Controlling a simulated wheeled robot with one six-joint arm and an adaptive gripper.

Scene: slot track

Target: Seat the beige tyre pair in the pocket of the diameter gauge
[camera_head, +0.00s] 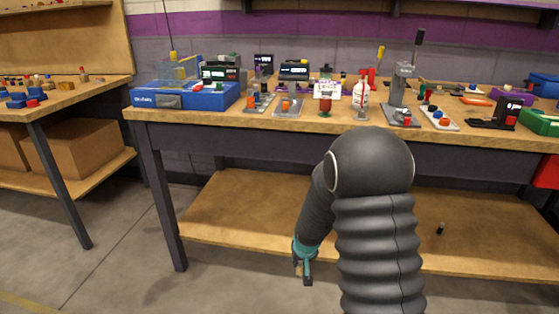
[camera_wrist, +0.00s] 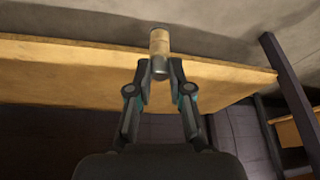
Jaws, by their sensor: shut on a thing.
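My gripper (camera_wrist: 159,72) is shut on a small beige cylinder, which looks like the beige tyre pair (camera_wrist: 159,42). The piece stands out beyond the fingertips in the wrist view, with a greyer end between the fingers. In the head view my gripper (camera_head: 303,268) hangs low, in front of the lower shelf and well below the bench top. The piece is barely visible there. The diameter gauge cannot be picked out for certain. A grey upright stand (camera_head: 398,92) and a black device with a display (camera_head: 508,110) are on the bench, and no pocket can be made out.
The workbench (camera_head: 240,116) is crowded along its length. A blue case (camera_head: 205,98) is at its left and a green bin (camera_head: 541,123) at its right. The lower shelf (camera_head: 250,205) is mostly bare, with a small dark cylinder (camera_head: 440,229) on it. Another table stands left.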

